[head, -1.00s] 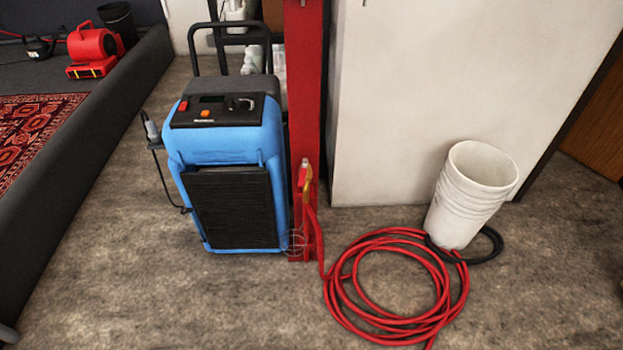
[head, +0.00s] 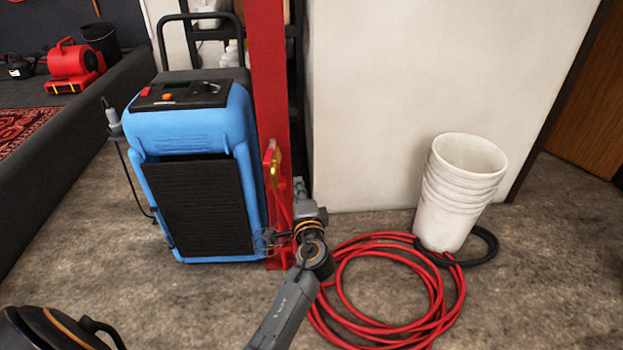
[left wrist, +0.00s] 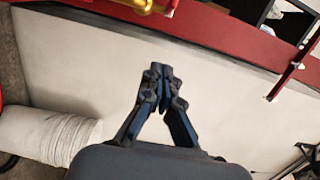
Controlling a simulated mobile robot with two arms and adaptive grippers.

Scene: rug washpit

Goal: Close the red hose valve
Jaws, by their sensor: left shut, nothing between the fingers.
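The red hose valve (head: 269,158) is mounted on the front of the red post (head: 268,80), with a red handle and a brass body. In the left wrist view, its brass and red parts (left wrist: 148,6) show cut off at the top edge. My left gripper (head: 299,185) is in front of the post, a little below and to the right of the valve, apart from it. In the left wrist view the left gripper's fingertips (left wrist: 161,72) are together and empty, with the valve beyond them. My arm hides part of the hose below the valve. My right gripper is not in view.
A blue machine (head: 195,130) stands close to the left of the post. A red hose (head: 345,255) lies coiled on the floor at right, beside a stack of white buckets (head: 455,205). A white wall (head: 380,100) is behind.

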